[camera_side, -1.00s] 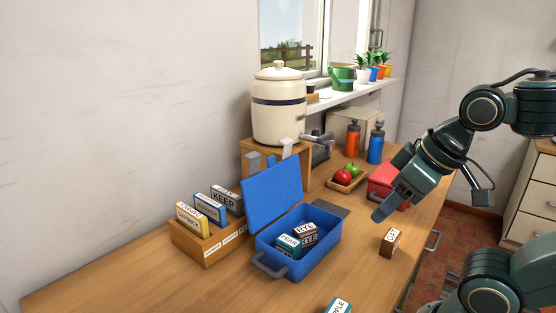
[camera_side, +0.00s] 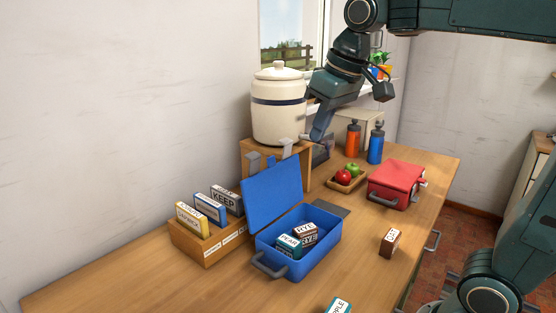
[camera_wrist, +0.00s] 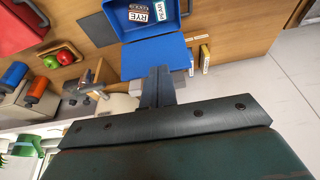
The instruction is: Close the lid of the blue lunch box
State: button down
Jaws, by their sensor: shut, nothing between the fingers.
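The blue lunch box (camera_side: 322,246) stands on the wooden counter with its lid (camera_side: 272,193) raised, leaning back slightly past upright. Inside it lie a teal PEAR block (camera_side: 289,243) and dark RYE blocks (camera_side: 306,231). My gripper (camera_side: 318,136) is shut and empty, above and behind the lid, near the white crock. In the wrist view the shut fingers (camera_wrist: 156,75) overlap the near part of the blue lid (camera_wrist: 150,56), and the box interior (camera_wrist: 125,14) shows beyond it. I cannot tell any contact; the side view shows them apart.
A white crock (camera_side: 279,110) on a wooden stand is behind the lid. A wooden rack (camera_side: 205,245) of labelled blocks is at left. A closed red box (camera_side: 395,182), a fruit tray (camera_side: 345,183) and orange and blue bottles (camera_side: 375,146) stand right. A brown block (camera_side: 390,242) sits on clear counter.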

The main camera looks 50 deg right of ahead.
jog(key=w+d+g, duration=0.2)
jog(key=w+d, duration=0.1)
jog(key=w, duration=1.5)
jog(key=shift+w+f, duration=0.4)
jog(key=shift+f, duration=0.1)
notch_tip(320, 180, down, 10)
jog(key=w, duration=0.2)
jog(key=shift+s+r, duration=0.2)
jog(key=shift+s, duration=0.55)
jog(key=shift+s+r, duration=0.15)
jog(key=shift+s, duration=0.55)
jog(key=shift+s+r, duration=0.2)
jog(key=shift+s, duration=0.55)
jog(key=shift+s, duration=0.15)
